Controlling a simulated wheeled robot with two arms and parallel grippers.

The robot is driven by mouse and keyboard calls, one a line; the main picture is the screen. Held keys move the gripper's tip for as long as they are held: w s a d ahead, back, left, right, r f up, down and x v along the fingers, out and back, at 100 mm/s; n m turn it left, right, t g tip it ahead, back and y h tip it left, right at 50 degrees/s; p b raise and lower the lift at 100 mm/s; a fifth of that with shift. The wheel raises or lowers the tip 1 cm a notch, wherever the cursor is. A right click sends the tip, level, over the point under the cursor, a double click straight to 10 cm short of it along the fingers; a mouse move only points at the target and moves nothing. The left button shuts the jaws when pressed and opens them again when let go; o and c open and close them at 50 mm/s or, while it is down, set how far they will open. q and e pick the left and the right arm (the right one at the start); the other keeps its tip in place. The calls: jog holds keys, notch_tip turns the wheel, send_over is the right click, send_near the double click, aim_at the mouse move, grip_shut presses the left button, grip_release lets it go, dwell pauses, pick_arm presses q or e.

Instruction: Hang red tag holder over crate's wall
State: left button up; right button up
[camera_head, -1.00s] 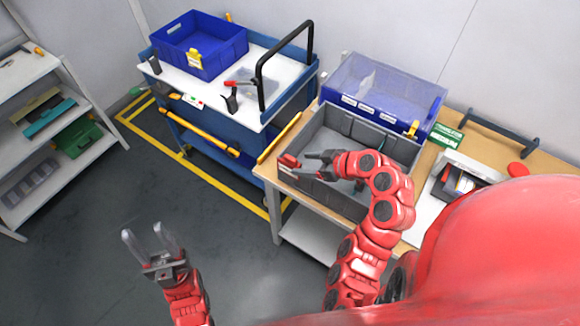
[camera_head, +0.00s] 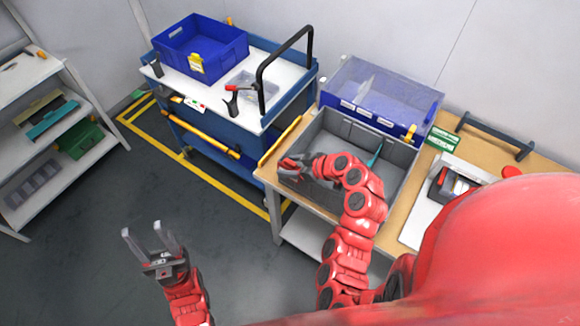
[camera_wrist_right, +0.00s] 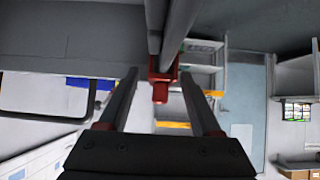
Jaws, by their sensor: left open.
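The red tag holder (camera_wrist_right: 160,88) sits on a narrow grey rim in the right wrist view, apparently the crate's wall seen edge-on. The grey crate (camera_head: 405,157) stands on the wooden-topped bench. My right gripper (camera_head: 291,163) is at the crate's left end wall. In the right wrist view its two dark fingers (camera_wrist_right: 160,90) stand apart on either side of the holder, with gaps visible. How deep the holder sits over the wall is hard to tell. My left gripper (camera_head: 146,238) is open and empty above the floor, far from the crate.
A blue lidded box (camera_head: 385,88) stands behind the crate. A blue cart (camera_head: 222,125) with a black handle and a blue bin (camera_head: 202,45) is to the left. A teal item (camera_head: 375,155) shows inside the crate. A white tray (camera_head: 425,220) lies to the right.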

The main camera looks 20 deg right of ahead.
grip_shut()
dwell(0.3)
